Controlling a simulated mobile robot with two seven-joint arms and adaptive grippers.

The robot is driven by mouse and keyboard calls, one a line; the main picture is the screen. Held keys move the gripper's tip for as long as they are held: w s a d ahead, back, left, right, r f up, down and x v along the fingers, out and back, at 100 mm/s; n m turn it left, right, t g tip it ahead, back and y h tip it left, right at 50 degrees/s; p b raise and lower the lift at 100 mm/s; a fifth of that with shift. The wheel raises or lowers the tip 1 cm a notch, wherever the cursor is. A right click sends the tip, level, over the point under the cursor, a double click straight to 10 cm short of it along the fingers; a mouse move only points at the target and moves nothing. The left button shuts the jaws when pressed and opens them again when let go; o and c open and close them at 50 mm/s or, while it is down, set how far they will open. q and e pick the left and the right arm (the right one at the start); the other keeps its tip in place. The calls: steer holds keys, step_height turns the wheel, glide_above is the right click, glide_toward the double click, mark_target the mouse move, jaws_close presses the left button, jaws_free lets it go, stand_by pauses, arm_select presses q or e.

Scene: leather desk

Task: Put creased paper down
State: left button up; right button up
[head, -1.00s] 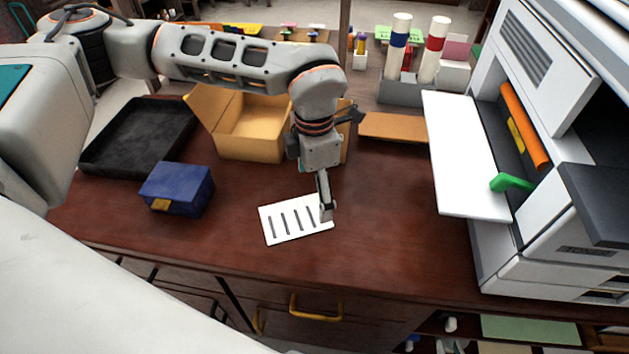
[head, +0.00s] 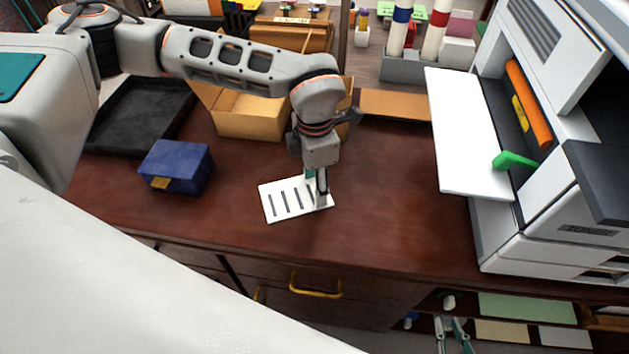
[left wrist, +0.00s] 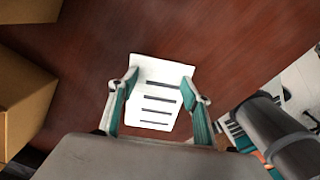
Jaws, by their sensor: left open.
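The creased paper (head: 278,204) is a white sheet with several dark bars across it. It appears to lie flat on the brown desk, near the front edge. My left gripper (head: 317,192) is open over the right end of the paper, pointing down. In the left wrist view the paper (left wrist: 153,117) shows between the two spread teal-padded fingers (left wrist: 160,84). The fingers flank it, with no visible grip; whether a fingertip touches it I cannot tell.
A blue box (head: 177,167) stands left of the paper, with a black tray (head: 140,118) behind it. An open yellow box (head: 248,118) is behind my gripper. A white printer (head: 590,185) with an open flap (head: 465,135) stands right. Desk between paper and printer is clear.

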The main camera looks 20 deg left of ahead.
arm_select(q)
steer(key=shift+f, duration=0.1)
jaws_close()
steer(key=shift+a, duration=0.1)
arm_select(e)
steer(key=shift+f, duration=0.15)
arm_select(q)
steer(key=shift+w+a, duration=0.2)
steer(key=shift+w, duration=0.25)
steer(key=shift+w+a, duration=0.3)
steer(key=shift+w, duration=0.1)
arm_select(e)
steer(key=shift+w+a+r, duration=0.25)
steer(key=shift+w+a, duration=0.05)
steer(key=shift+a, duration=0.25)
arm_select(q)
steer(key=shift+c, duration=1.4)
jaws_free()
arm_select(e)
steer(key=shift+s+f, duration=0.1)
